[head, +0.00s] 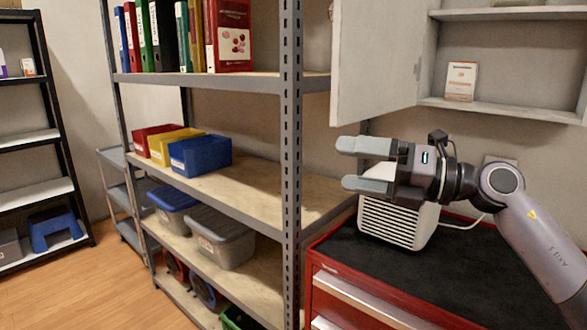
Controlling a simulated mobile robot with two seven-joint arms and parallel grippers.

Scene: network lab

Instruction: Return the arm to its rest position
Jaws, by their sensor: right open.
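My right gripper (352,165) is open and empty, its two grey fingers pointing left. It is raised in front of a white slatted box-like device (397,222) and hides the upper part of it. My right arm (540,245) comes in from the lower right, bent at the joint. My left gripper is not in view.
The device stands on the black top of a red drawer cabinet (335,245). A metal shelf (250,185) at left holds binders, a blue bin (200,155) and lidded boxes. An open white wall cabinet (500,112) is above right. Wooden floor at lower left is clear.

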